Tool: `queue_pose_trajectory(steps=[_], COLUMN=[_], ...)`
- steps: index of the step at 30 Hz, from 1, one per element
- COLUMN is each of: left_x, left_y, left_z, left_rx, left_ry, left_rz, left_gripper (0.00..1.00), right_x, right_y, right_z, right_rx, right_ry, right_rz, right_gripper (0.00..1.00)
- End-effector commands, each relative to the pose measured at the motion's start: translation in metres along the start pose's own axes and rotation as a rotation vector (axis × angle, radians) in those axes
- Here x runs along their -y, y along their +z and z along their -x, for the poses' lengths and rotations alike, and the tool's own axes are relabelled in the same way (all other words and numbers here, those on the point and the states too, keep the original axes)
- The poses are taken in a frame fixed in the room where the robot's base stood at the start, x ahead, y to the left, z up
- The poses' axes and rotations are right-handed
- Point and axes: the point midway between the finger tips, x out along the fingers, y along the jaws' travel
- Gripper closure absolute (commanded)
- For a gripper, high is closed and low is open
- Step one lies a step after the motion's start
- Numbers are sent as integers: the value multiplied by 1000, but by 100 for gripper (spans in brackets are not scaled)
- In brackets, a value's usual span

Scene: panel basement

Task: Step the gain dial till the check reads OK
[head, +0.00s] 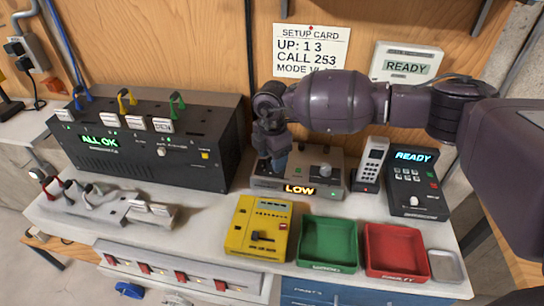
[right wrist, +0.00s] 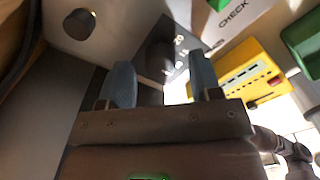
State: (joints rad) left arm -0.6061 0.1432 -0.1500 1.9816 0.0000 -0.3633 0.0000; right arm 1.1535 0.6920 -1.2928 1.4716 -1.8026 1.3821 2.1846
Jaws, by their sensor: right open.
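The grey gain box (head: 345,183) stands at the back middle of the bench. Its front display (head: 300,189) reads LOW in orange. My right gripper (head: 279,164) points down over the left part of the box's top and hides what is there. In the right wrist view my right gripper (right wrist: 163,80) is open, its blue-grey fingers apart. A dark dial (right wrist: 160,52) with pale numbers beside it shows between and beyond the fingertips; I cannot tell whether they touch it. A second knob (right wrist: 80,23) is on the same panel, also in the head view (head: 325,170). My left gripper is not in view.
A black ALL OK unit (head: 212,150) stands left. A handset (head: 372,165) and a READY keypad unit (head: 415,180) stand right. A yellow box (head: 238,238), green tray (head: 329,267) and red tray (head: 394,274) line the front. A setup card (head: 311,50) hangs behind.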

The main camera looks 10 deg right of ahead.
Motion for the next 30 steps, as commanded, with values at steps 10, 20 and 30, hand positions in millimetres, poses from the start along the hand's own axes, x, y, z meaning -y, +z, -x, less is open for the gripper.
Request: queue_pose_trajectory(steps=[10,20,30], left_x=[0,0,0], left_y=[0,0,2], left_z=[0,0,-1], left_rx=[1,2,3], left_ry=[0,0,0], left_rz=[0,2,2], left_gripper=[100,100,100], right_x=[0,0,0], right_y=[0,0,0], right_z=[-9,-8,-8], right_rx=[0,0,0], right_ry=[0,0,1], right_rz=[1,1,28], right_gripper=[42,79,91])
